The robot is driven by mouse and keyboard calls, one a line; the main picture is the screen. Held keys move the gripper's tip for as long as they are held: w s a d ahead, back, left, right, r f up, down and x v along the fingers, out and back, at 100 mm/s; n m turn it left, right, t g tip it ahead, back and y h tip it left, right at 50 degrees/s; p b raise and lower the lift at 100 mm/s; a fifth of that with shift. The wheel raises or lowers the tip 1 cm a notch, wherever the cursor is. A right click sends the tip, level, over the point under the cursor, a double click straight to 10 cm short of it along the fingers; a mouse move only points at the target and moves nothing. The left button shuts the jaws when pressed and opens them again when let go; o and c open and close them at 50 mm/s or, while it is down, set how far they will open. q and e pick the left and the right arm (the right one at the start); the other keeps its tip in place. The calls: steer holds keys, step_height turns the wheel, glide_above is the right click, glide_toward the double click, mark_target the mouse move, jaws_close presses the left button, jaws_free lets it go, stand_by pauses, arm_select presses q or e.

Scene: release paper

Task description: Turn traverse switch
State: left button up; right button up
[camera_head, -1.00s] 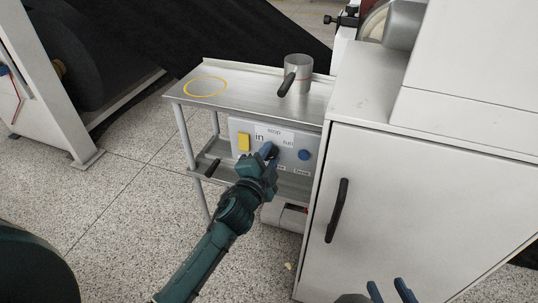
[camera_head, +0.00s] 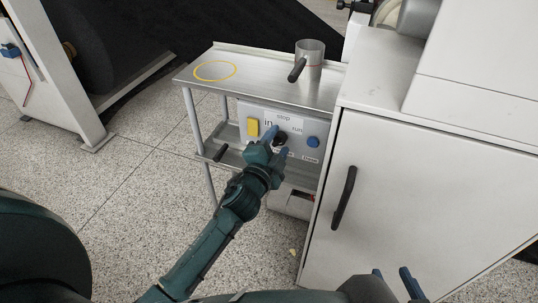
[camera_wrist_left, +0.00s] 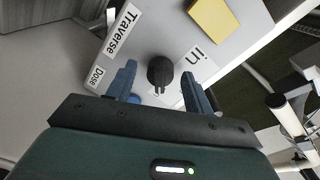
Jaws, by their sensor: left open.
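The traverse switch is a black round knob (camera_head: 281,137) on a light panel (camera_head: 297,121) at the cart's front, with "stop", "in" and "run" labels around it. In the left wrist view the knob (camera_wrist_left: 160,72) sits between my two blue fingers, near the "Traverse" label (camera_wrist_left: 123,32) and the "in" label (camera_wrist_left: 195,57). My left gripper (camera_head: 276,142) is open at the panel, with a gap visible on each side of the knob. It also shows in the left wrist view (camera_wrist_left: 159,85). My right gripper (camera_head: 392,272) is open and empty at the bottom edge, in front of the cabinet.
A yellow block (camera_head: 252,128) and a blue knob (camera_head: 313,142) flank the switch on the panel. A metal cup (camera_head: 311,54) with a dark handle stands on the cart top (camera_head: 262,82), right of a yellow ring. A white cabinet (camera_head: 410,200) stands close on the right.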

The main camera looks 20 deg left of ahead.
arm_select(q)
steer(key=s, duration=1.2)
steer(key=shift+s+a+r+p, duration=0.3)
steer(key=shift+a+p, duration=0.1)
arm_select(e)
steer(key=shift+s+d+r, duration=0.1)
steer(key=shift+d+r, duration=0.05)
steer(key=shift+r, duration=0.4)
arm_select(q)
steer(key=s+d+r+n+g+h+p, duration=0.1)
steer(key=s+r+n+g+p, duration=0.2)
steer(key=p, duration=0.8)
steer(key=s+d+r+n+g+h+p, duration=0.1)
steer(key=s+r+n+g+p, duration=0.3)
steer(key=s+n+p, duration=0.3)
steer(key=s+p, duration=0.2)
steer(key=p, duration=0.1)
steer(key=shift+s+d+r+p, duration=0.15)
steer(key=shift+s+d+p, duration=0.2)
steer(key=shift+p, duration=0.05)
arm_select(e)
step_height(320, 180, up, 8)
steer(key=d+m+g+h, duration=0.1)
steer(key=g, duration=0.1)
steer(key=shift+f+g, duration=0.15)
steer(key=shift+g, duration=0.25)
arm_select(q)
steer(key=shift+r, duration=0.1)
arm_select(e)
steer(key=shift+s, duration=0.1)
